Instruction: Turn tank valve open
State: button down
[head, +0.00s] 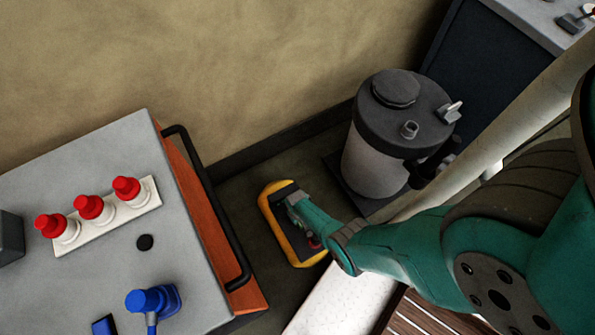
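The tank (374,160) stands upright on the floor against the wall, with a light grey body and a dark lid. A pale lever-like handle (452,109), which looks like the valve, sticks out at the right of the lid. A short grey fitting (409,129) stands on the lid's front. Dark parts at the tank's right side are hard to make out. My gripper's fingers cannot be made out there.
A grey-topped orange cart (219,226) with a black rail stands at the left, holding red-capped white bottles (95,209) and a blue item (153,300). A yellow-rimmed object (275,232) lies behind my arm's end. A dark cabinet (475,75) stands behind the tank at right.

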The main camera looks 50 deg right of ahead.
dwell(0.4)
jog(key=c, duration=1.1)
grip_release()
jog(key=shift+c, duration=0.2)
jog(key=shift+r, duration=0.1)
notch_tip(320, 180, up, 12)
